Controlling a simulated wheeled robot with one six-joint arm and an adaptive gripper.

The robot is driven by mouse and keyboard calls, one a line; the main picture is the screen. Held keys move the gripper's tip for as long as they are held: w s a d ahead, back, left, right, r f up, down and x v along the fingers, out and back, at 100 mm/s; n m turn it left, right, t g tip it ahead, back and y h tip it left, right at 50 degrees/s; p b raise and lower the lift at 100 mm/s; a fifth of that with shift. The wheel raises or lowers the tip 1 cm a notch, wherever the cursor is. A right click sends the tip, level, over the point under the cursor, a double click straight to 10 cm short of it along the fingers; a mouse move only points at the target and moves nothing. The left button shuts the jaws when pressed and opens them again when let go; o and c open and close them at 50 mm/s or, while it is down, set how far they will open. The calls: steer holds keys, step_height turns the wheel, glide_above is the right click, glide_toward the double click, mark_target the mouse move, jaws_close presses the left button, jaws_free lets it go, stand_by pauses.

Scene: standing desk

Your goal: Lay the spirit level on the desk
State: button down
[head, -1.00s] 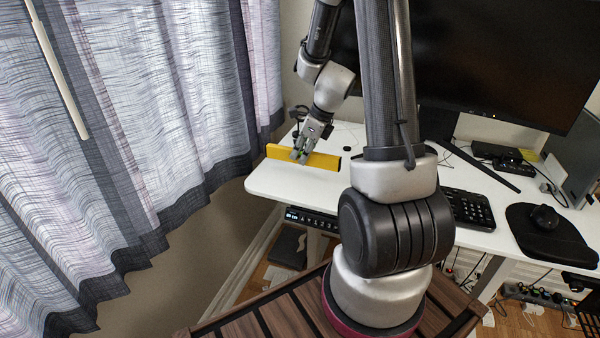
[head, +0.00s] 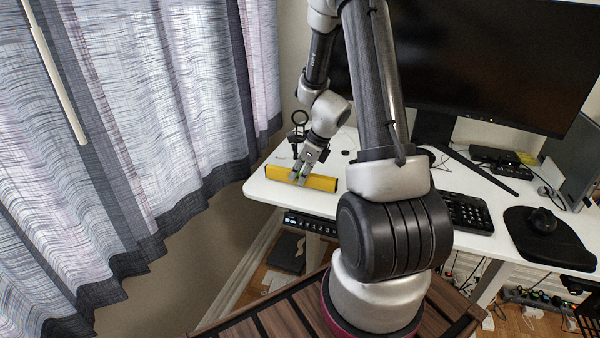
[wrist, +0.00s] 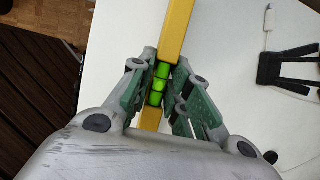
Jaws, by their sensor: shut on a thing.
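The yellow spirit level (head: 318,183) is at the left end of the white desk (head: 262,190), close to its front edge, lying lengthwise along that edge. I cannot tell whether its underside touches the desk. My gripper (head: 300,176) comes down from above and is shut on the level near its middle. In the wrist view my gripper (wrist: 160,88) has its fingers on both sides of the level (wrist: 175,35), around the green vials. Part of the level is hidden behind the fingers and the gripper body.
A black stand-like object (wrist: 283,68) is on the desk in the wrist view. A large monitor (head: 490,60), a keyboard (head: 467,211) and a mouse (head: 543,220) on a black pad are to the right. Curtains (head: 150,120) hang at the left. The desk's front edge is close to the level.

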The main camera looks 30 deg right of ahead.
steer(key=shift+f, duration=0.15)
steer(key=c, duration=1.3)
jaws_free()
steer(key=shift+c, duration=0.2)
steer(key=v, duration=1.3)
steer(key=s+a+r+n, duration=0.75)
steer(key=r+n, duration=0.35)
steer(key=n, duration=0.2)
steer(key=s+r+n+h, duration=0.1)
steer(key=s+r+n, duration=0.1)
steer(key=s+n, duration=0.4)
steer(key=s+r+n+h, duration=0.1)
steer(key=s+r+n, duration=0.1)
steer(key=s+n, duration=0.4)
steer(key=n, duration=0.3)
steer(key=shift+s+a+r+t+h, duration=0.2)
steer(key=shift+a+r+t+h, duration=0.05)
steer(key=shift+a+t+h, duration=0.15)
